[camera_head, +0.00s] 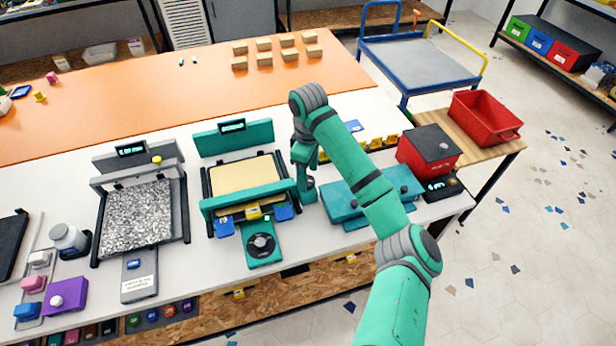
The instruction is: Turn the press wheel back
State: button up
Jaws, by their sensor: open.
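The press is a green machine (231,141) with a cream bed (245,174) on the white part of the table. Its press wheel looks to be the round black wheel (261,246) on a green plate at the front. Blue and yellow parts lie along the press's front bar. My gripper (307,196) points down beside the right side of the press, behind and right of the wheel and apart from it. It is open; its fingertips are small and partly hidden by my arm. I see nothing held in it.
A grey press (141,217) stands to the left. A teal box (345,206) and a red box with a dark lid (429,153) stand right. A red crate (485,118) is on a side table. Several tan blocks (264,59) lie on the orange area, which has free room.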

jog(key=shift+f, duration=1)
jog(key=c, duration=1.1)
jog(key=shift+n, duration=0.3)
